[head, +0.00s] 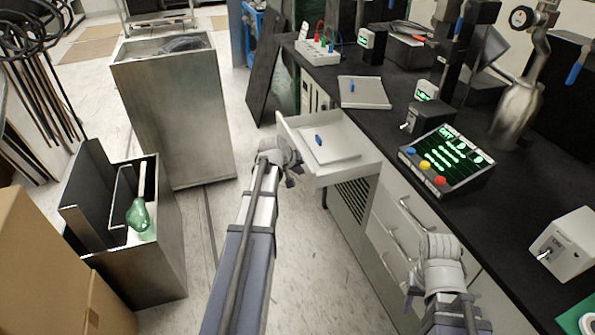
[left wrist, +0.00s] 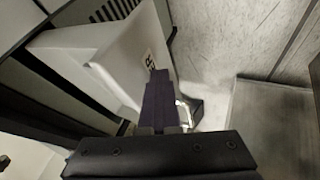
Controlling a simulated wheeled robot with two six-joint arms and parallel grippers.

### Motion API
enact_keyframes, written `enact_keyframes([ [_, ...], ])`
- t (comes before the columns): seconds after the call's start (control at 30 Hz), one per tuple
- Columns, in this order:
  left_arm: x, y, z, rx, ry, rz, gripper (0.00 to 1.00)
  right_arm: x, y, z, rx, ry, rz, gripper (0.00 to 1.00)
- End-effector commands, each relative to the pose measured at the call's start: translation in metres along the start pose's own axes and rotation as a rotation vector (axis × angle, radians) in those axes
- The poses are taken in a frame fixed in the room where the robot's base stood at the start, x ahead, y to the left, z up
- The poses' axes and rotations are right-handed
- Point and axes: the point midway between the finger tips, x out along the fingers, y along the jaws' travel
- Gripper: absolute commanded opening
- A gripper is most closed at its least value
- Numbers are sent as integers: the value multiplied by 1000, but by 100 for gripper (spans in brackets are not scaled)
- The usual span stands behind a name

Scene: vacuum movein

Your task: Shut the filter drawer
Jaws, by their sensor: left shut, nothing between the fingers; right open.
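The filter drawer (head: 366,167) is pulled out from the bench front in the head view. A pale pad with a blue item lies inside it. My left gripper (head: 290,172) is shut and empty at the drawer's outer front. In the left wrist view, the shut dark fingers (left wrist: 159,95) are beside the white drawer (left wrist: 85,58), its lettered front and a metal handle (left wrist: 184,113). I cannot tell whether they touch. My right gripper (head: 440,250) is open near the bench's front edge, right of the drawer.
The black bench top (head: 400,150) holds a control box (head: 447,160) with coloured buttons and a white tray (head: 363,92). Closed drawers with handles are below it. A metal cabinet (head: 175,115) and an open bin (head: 150,260) stand left. Floor between is clear.

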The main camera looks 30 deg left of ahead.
Motion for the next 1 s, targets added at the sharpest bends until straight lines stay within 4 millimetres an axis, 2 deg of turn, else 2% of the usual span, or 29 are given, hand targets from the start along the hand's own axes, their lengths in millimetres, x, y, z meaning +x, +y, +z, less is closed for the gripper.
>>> enact_keyframes([
  [0.17, 13, 24, -1, 4, -2, 3, 0, 0, 0, 0, 0, 0, 0, 50],
  [0.7, 76, 142, -2, 3, -1, 3, 0, 0, 0, 0, 0, 0, 0, 50],
  [1.0, 97, 182, -1, 3, -1, 2, 0, 0, 0, 0, 0, 0, 0, 50],
])
